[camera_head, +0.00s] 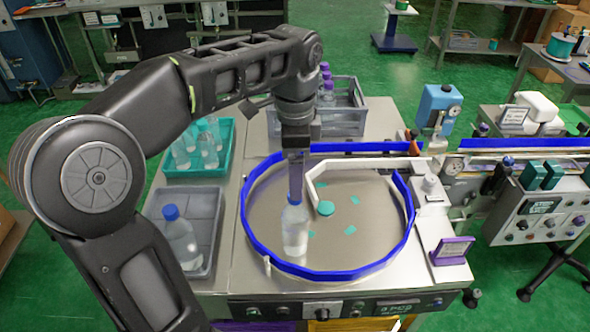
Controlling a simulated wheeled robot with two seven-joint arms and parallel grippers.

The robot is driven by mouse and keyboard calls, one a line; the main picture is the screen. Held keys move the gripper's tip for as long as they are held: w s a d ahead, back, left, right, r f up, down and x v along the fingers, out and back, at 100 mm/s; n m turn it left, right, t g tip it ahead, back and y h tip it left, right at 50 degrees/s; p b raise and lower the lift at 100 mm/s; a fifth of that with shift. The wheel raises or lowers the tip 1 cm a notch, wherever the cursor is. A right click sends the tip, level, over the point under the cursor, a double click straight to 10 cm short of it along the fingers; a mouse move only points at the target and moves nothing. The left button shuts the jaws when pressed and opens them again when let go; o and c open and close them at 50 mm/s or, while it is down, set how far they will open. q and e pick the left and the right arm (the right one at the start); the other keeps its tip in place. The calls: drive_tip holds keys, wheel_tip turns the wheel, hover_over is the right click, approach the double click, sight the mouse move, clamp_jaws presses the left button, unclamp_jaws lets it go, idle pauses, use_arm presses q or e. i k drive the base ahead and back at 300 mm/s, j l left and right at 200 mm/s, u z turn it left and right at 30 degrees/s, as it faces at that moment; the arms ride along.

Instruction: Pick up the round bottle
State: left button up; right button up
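A clear bottle with a blue cap (295,228) stands upright on the round metal turntable (365,250), near its left side inside the blue rim. My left gripper (295,190) points straight down over this bottle, with its fingers at the cap. The fingers overlap from this angle, so I cannot tell whether they are open or closed on the cap. Another clear, rounder-looking bottle with a blue cap (180,240) stands in the grey tray (212,215) at the left. My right gripper is not in view.
A teal crate (228,135) with several bottles stands behind the grey tray. A grey crate (358,118) with purple-capped bottles is at the back. A white curved guide (365,164) crosses the turntable. A purple-framed panel (452,251) is at the right.

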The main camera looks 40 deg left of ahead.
sight(179, 231)
drive_tip(key=k, duration=1)
